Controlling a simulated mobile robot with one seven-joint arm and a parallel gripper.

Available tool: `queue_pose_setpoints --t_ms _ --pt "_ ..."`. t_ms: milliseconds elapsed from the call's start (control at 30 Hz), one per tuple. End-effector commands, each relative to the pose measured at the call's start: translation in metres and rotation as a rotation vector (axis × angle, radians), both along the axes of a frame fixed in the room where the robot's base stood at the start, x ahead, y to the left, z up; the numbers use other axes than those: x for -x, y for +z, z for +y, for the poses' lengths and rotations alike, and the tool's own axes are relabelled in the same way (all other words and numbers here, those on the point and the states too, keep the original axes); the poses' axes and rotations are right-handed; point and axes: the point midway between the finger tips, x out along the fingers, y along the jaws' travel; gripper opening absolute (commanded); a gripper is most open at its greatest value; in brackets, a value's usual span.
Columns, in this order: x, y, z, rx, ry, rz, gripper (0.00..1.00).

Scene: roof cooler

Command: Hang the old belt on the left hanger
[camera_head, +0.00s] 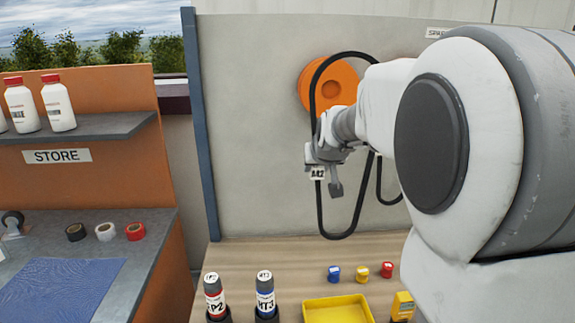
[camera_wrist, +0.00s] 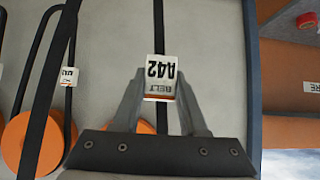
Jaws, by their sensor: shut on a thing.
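The belt (camera_head: 361,205) is a long black loop with a white tag (camera_head: 317,173) marked A42. My gripper (camera_head: 318,160) is shut on it at the tag. In the wrist view the tag (camera_wrist: 160,78) is upside down between the fingertips (camera_wrist: 160,92). The left hanger (camera_head: 345,75) is an orange disc on the grey wall, above my gripper. The belt's upper bend crosses the disc's left side and top in the head view; I cannot tell whether it rests on the disc or is in front. Part of the disc (camera_wrist: 146,127) shows behind the fingers.
Another orange disc (camera_wrist: 14,146) and a second tagged black belt (camera_wrist: 32,58) are beside it in the wrist view. A blue post (camera_head: 199,120) borders the wall. An orange store shelf (camera_head: 95,130) stands left.

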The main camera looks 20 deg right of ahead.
Motion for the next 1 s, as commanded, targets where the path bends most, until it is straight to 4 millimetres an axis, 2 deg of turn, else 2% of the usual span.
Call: queue_pose_setpoints --t_ms 1000 --pt "-0.097 -0.003 -0.020 0.001 -0.001 0.000 0.00"
